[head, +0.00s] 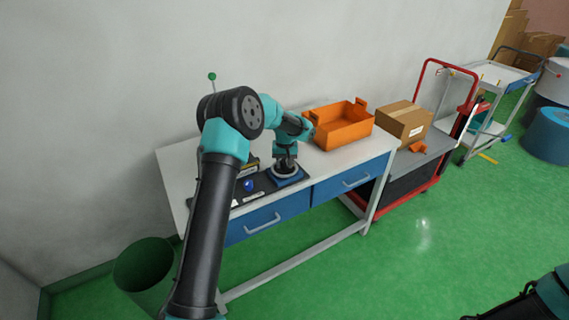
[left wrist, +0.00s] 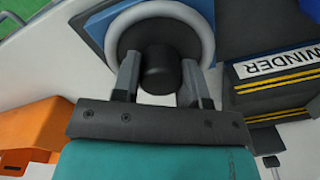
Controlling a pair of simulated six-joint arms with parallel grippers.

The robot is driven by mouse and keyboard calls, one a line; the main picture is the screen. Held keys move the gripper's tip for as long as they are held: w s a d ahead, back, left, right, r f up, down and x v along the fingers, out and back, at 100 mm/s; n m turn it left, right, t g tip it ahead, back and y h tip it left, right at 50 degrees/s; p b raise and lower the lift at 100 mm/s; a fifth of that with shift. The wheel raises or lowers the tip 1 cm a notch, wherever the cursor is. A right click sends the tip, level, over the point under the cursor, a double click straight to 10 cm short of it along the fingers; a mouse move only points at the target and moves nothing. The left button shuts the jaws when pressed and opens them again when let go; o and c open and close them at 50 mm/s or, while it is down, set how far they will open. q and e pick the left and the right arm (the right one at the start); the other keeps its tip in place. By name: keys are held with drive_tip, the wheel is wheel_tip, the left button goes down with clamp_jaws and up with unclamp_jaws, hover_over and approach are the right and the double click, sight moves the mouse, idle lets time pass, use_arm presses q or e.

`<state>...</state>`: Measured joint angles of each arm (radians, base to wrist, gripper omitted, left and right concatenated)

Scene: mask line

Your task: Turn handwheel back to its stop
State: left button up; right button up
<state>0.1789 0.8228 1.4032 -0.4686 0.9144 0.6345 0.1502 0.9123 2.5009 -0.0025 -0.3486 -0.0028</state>
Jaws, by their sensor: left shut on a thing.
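The handwheel has a pale grey rim and a dark round hub. It sits on a blue base on the table, and in the left wrist view its rim (left wrist: 112,32) and hub (left wrist: 160,68) show at the top middle. In the head view the handwheel (head: 286,180) is partly hidden under my left gripper (head: 285,167). My left gripper points down at it, and in the left wrist view its two fingers (left wrist: 160,85) stand on either side of the hub, shut on it. My right gripper is out of view.
A dark box labelled WINDER (left wrist: 275,65) stands beside the handwheel. A blue knob (head: 248,185) is left of it on the table. An orange crate (head: 345,135) is behind right, with a cardboard box (head: 404,122) on a cart beyond. A green bin (head: 143,265) stands on the floor.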

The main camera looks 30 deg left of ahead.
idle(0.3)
use_arm(q)
drive_tip(key=o, duration=0.9)
drive_tip(key=r, duration=1.7)
drive_tip(key=shift+w+d+r, duration=0.1)
drive_tip(key=shift+d+r, duration=0.1)
drive_tip(key=shift+r, duration=0.05)
